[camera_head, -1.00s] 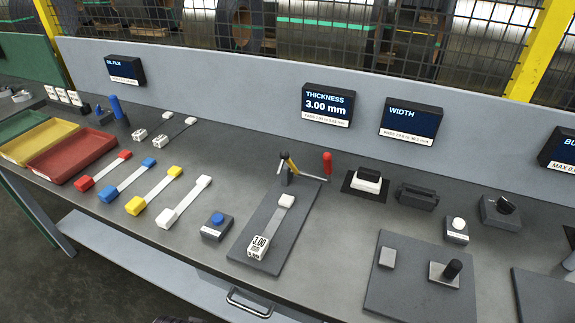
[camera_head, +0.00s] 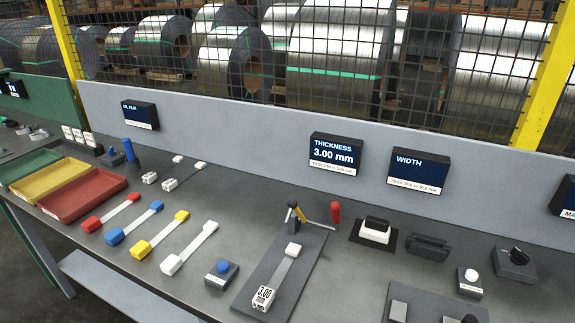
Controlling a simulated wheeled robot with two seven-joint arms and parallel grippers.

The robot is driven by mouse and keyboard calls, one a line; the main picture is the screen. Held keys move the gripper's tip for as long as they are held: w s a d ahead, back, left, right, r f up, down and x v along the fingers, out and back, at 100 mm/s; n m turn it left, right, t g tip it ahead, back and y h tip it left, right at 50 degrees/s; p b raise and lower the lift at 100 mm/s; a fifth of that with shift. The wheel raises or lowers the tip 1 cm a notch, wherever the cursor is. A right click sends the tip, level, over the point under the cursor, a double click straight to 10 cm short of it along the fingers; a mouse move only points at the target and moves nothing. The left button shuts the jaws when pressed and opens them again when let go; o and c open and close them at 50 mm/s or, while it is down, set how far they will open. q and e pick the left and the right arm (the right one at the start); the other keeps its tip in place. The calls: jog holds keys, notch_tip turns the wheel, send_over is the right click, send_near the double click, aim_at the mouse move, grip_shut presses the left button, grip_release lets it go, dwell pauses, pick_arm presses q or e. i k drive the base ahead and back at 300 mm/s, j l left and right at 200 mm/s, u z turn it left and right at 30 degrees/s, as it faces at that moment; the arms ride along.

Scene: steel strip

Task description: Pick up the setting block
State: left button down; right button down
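A small white block marked 3.00 (camera_head: 264,298) sits at the near end of a grey strip (camera_head: 279,272) on a dark rectangular plate (camera_head: 310,262). A smaller white block (camera_head: 293,250) is at the strip's far end. Which piece is called the setting block is not labelled; the block marked 3.00 fits best. A yellow-and-black lever piece (camera_head: 296,213) and a red knob (camera_head: 335,212) stand behind the plate's far end. The thickness display (camera_head: 335,153) reads 3.00 mm. Neither of my grippers is in view.
Strips with red (camera_head: 91,224), blue (camera_head: 114,236), yellow (camera_head: 141,250) and white (camera_head: 172,264) ends lie left of the plate. A blue button box (camera_head: 222,274) is beside it. Green, yellow and red trays (camera_head: 83,194) are at left. A grey panel (camera_head: 240,131) closes the back.

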aim_at(262, 301)
jog(key=k+l+u, duration=0.2)
jog(key=l+u, duration=0.15)
jog(key=u, duration=0.15)
jog(key=k+l+u, duration=0.2)
jog(key=u, duration=0.3)
jog(key=k+l+u, duration=0.25)
jog(key=u, duration=0.25)
